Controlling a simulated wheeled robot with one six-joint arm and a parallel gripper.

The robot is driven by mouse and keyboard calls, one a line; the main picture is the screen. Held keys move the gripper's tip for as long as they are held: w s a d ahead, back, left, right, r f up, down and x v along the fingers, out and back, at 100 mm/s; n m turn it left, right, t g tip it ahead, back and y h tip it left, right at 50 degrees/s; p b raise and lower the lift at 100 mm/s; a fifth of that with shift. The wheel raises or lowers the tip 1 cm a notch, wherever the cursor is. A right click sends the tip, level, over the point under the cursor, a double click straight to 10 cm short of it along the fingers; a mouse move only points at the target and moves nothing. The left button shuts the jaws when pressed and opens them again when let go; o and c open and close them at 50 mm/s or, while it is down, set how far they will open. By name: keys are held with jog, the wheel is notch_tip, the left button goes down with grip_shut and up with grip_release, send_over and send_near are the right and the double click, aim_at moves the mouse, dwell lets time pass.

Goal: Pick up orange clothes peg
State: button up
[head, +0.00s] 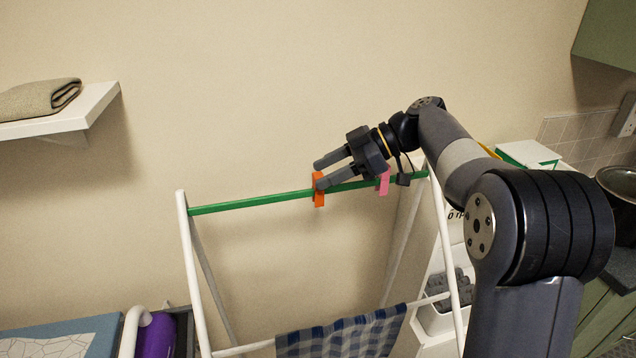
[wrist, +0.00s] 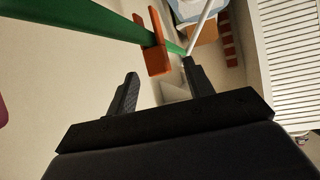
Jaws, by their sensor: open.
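The orange clothes peg (head: 318,190) is clipped on the green top rail (head: 250,201) of a white drying rack. My gripper (head: 321,174) is open, at the rail with its fingers pointing left. In the head view its nearer fingertip overlaps part of the peg. In the wrist view the orange peg (wrist: 157,57) hangs on the green rail (wrist: 97,20), ahead of the gap between my two fingers (wrist: 160,83). The peg appears just beyond the fingertips, and nothing is held. I cannot tell whether a finger touches it.
A pink peg (head: 384,182) is on the same rail, to the right beneath my gripper. A blue checked cloth (head: 342,335) hangs on a lower bar. A shelf (head: 75,115) with a folded towel (head: 38,98) is at the upper left. The wall stands behind the rack.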

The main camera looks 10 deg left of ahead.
jog(key=shift+c, duration=0.4)
grip_shut()
